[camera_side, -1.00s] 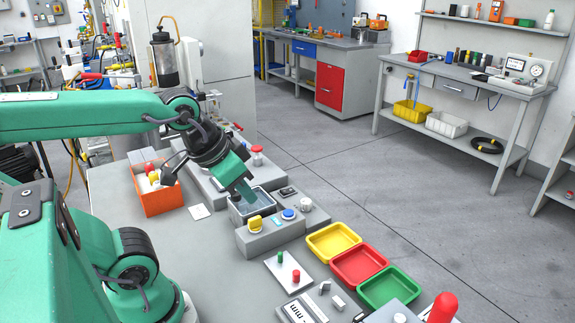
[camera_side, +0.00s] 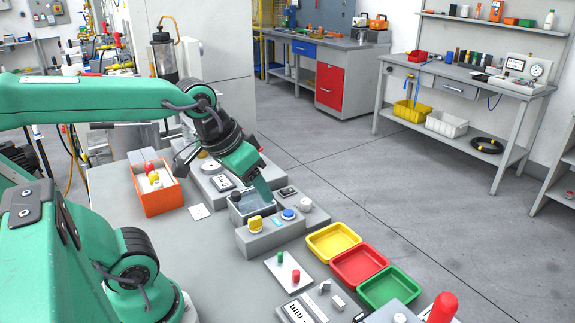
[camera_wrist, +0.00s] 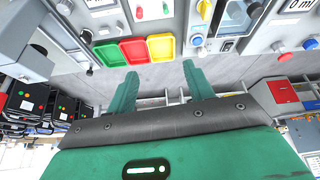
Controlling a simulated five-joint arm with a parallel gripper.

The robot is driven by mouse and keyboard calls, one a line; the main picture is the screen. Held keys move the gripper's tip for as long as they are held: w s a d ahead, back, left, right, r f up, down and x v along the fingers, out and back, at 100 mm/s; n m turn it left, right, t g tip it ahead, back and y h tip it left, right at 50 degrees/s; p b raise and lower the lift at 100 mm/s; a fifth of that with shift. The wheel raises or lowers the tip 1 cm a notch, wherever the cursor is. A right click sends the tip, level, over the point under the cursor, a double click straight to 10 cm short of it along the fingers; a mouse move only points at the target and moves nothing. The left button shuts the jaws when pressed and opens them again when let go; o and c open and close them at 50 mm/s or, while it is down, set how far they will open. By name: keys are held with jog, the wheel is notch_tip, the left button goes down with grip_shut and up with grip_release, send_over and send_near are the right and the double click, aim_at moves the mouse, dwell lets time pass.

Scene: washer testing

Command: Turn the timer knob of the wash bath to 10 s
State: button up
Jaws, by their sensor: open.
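The wash bath (camera_side: 285,234) is a grey box with a water-filled basin (camera_side: 240,213) behind its front panel. A yellow knob (camera_side: 255,222), a blue button (camera_side: 288,214) and a white knob (camera_side: 306,204) stand on it. The yellow knob (camera_wrist: 204,9) and blue button (camera_wrist: 197,40) also show at the top of the wrist view. I cannot read any marks that tell which is the timer knob. My gripper (camera_side: 263,190) is tilted downward above the back of the basin, apart from the knobs. In the wrist view its two fingers (camera_wrist: 160,72) are spread with nothing between them.
Yellow (camera_side: 333,242), red (camera_side: 359,265) and green (camera_side: 388,287) trays lie right of the bath. An orange box (camera_side: 159,193) stands at the left. A white plate with green and red pegs (camera_side: 289,271) lies in front. Grey devices stand behind the bath.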

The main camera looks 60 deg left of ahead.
jog(key=w+a+n+g, duration=0.1)
jog(key=w+a+n, duration=0.25)
jog(key=w, duration=0.35)
jog(key=n+g, duration=0.4)
jog(key=n, duration=0.7)
send_over(306, 201)
notch_tip(306, 201, down, 14)
jog(key=shift+s+d+r, duration=0.1)
jog(key=shift+d+r, duration=0.05)
jog(key=shift+a+f, duration=0.2)
jog(key=shift+f, duration=0.15)
jog(key=shift+f, duration=0.15)
jog(key=shift+f, duration=3.8)
jog(key=c, duration=1)
